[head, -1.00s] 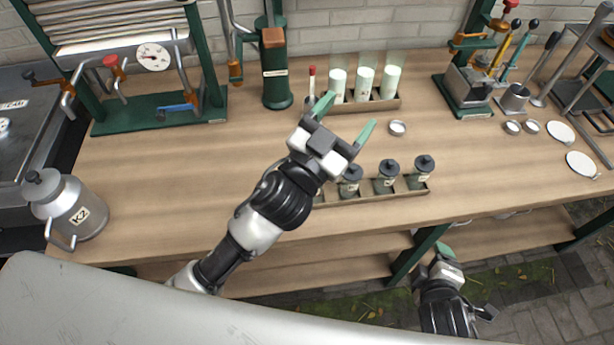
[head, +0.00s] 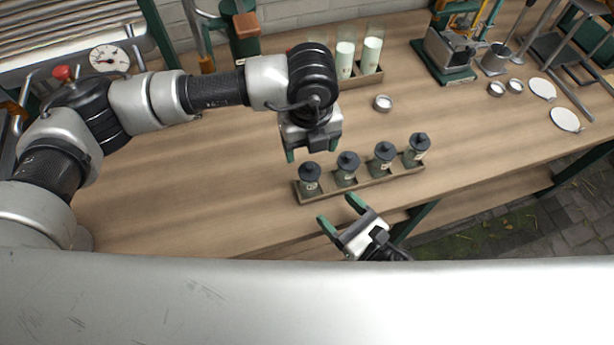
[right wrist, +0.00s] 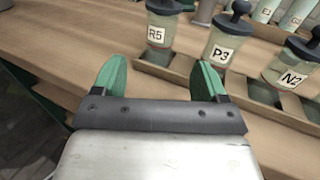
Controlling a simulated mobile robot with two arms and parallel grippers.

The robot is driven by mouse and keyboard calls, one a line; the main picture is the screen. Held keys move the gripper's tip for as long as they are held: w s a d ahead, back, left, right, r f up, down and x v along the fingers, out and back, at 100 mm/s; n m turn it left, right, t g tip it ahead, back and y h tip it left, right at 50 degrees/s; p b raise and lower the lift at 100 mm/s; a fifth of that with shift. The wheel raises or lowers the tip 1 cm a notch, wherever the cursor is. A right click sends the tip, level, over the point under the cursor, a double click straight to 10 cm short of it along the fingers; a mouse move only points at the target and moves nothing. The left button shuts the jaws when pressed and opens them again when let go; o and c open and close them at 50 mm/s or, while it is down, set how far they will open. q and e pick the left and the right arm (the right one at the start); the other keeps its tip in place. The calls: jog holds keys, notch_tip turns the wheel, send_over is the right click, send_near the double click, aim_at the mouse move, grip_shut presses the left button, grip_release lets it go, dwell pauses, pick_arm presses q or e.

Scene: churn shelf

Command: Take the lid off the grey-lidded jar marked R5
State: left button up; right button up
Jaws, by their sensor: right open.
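The jar marked R5 (right wrist: 160,35) stands upright at the left end of the jar tray in the right wrist view; its dark grey knobbed lid (right wrist: 165,6) is on it. In the head view it appears to be the leftmost jar (head: 310,182). My left gripper (head: 313,151) is open and empty, pointing down just behind that jar. My right gripper (head: 340,212) is open and empty in front of the tray; its fingers show in the right wrist view (right wrist: 160,75), short of the R5 jar. Jars P3 (right wrist: 221,48) and N2 (right wrist: 290,70) stand to the right.
The jar tray (head: 365,187) holds several similar lidded jars. Behind stand a rack with pale tubes (head: 372,55) and a small round dish (head: 383,103). A press (head: 450,52) and white discs (head: 565,119) are at right. The bench (head: 220,180) left of the tray is clear.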

aim_at(316, 187)
jog(key=x, duration=1)
jog(key=shift+d, duration=0.15)
jog(key=shift+c, duration=0.5)
